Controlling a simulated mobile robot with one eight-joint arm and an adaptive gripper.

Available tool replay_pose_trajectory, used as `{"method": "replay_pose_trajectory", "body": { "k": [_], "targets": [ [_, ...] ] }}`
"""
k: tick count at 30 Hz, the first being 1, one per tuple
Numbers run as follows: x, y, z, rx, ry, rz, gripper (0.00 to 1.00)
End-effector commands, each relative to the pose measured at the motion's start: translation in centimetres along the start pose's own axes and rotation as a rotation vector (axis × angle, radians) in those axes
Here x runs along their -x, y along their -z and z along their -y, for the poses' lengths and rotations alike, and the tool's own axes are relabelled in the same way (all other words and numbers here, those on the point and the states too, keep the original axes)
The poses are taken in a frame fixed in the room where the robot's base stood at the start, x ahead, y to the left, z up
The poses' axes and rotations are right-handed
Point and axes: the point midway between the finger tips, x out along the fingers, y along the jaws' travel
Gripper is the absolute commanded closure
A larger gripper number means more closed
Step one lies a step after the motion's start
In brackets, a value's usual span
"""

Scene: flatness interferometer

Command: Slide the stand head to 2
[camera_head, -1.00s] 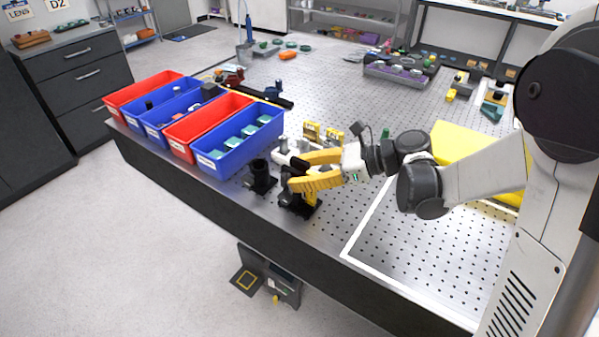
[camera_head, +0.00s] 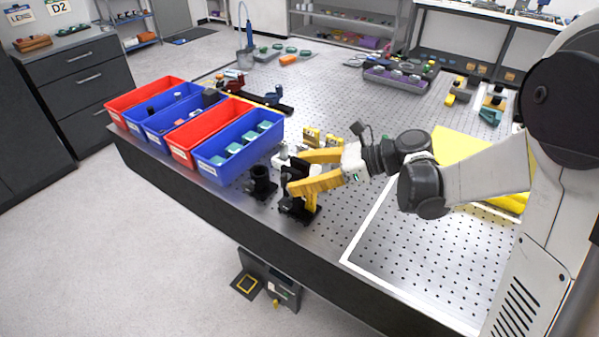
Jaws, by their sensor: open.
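My gripper (camera_head: 292,174) has yellow fingers and reaches in from the right, near the front edge of the table. It is open, with its fingers around or beside the upper part of a small black stand (camera_head: 297,207). I cannot tell whether the fingers touch it. The stand is upright on a black base, partly hidden by the fingers. Its head and any scale marks are too small and too covered to read.
A short black cylindrical holder (camera_head: 260,183) stands just left of the stand. Red and blue bins, including a near blue bin (camera_head: 215,163), line the table's left side. Yellow-and-white parts stand behind my gripper. The perforated tabletop (camera_head: 385,250) is clear at the front right.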

Motion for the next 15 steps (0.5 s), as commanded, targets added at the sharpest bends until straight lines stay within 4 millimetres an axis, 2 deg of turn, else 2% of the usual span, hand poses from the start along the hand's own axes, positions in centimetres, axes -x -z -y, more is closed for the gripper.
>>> {"method": "replay_pose_trajectory", "body": {
  "k": [4, 7, 15],
  "targets": [
    [0.4, 0.0, 0.0, -0.001, 0.001, 0.0, 0.26],
    [1.7, 0.0, 0.0, -0.002, 0.002, 0.0, 0.26],
    [7.7, 0.0, 0.1, -0.002, 0.004, 0.0, 0.26]
  ]
}}
